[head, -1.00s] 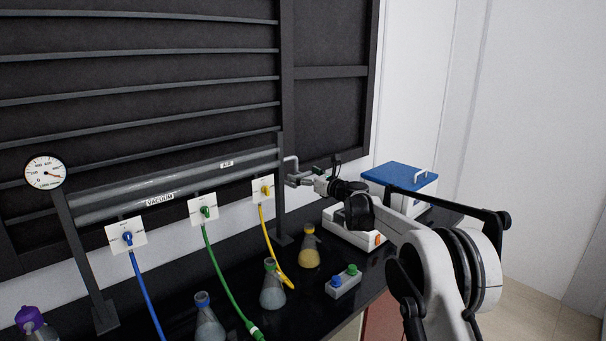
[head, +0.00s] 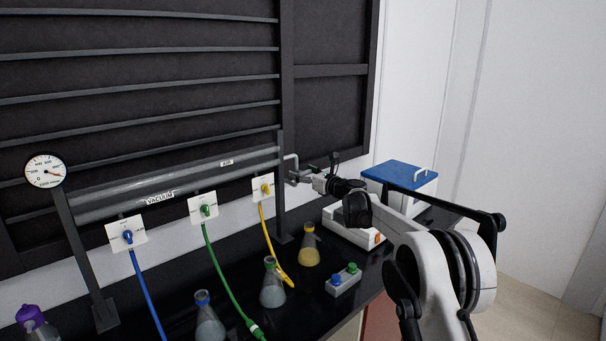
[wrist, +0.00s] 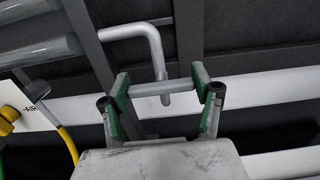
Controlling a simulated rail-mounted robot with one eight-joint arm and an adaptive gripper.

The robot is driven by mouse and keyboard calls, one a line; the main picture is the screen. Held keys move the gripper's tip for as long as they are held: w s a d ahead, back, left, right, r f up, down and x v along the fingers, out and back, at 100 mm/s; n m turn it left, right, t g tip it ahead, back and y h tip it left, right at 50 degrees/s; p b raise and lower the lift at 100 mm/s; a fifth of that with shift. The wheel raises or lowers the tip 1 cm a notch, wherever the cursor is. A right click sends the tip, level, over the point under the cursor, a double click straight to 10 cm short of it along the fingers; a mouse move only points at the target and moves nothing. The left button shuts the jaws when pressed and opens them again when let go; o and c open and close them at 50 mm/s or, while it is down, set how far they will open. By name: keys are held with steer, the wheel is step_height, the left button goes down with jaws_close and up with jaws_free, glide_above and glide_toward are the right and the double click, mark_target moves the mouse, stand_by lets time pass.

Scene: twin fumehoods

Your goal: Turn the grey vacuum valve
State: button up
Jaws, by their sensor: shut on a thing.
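The grey valve shows in the wrist view as a short grey bar (wrist: 150,89) at the lower end of a bent grey pipe (wrist: 155,45). My gripper (wrist: 161,82) is shut on this bar, with one green-lined finger at each end of it. In the head view, my gripper (head: 298,179) is at the bent pipe (head: 291,160), just right of the black post at the end of the pipe rack. The valve bar itself is small and hard to make out there. A round gauge (head: 45,171) is at the far left, its needle pointing to the lower right.
Blue (head: 127,236), green (head: 205,210) and yellow (head: 265,188) valves with hoses are on white plates left of my gripper. Flasks, including one with yellow liquid (head: 309,248), stand on the black bench below. A blue-lidded box (head: 400,176) stands to the right.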

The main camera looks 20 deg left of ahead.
steer(key=shift+f+n+b, duration=0.1)
steer(key=shift+n+b, duration=0.2)
steer(key=n+b, duration=0.2)
steer(key=shift+f+n, duration=0.1)
steer(key=shift+n, duration=0.3)
steer(key=n+b, duration=0.2)
steer(key=n, duration=0.2)
steer(key=shift+s+b, duration=0.15)
steer(key=shift+b, duration=0.25)
steer(key=n+b, duration=0.1)
steer(key=n, duration=0.4)
steer(key=shift+a+b, duration=0.1)
steer(key=shift+b, duration=0.2)
steer(key=shift+n+b, duration=0.45)
steer(key=shift+n, duration=1.55)
steer(key=o, duration=1.2)
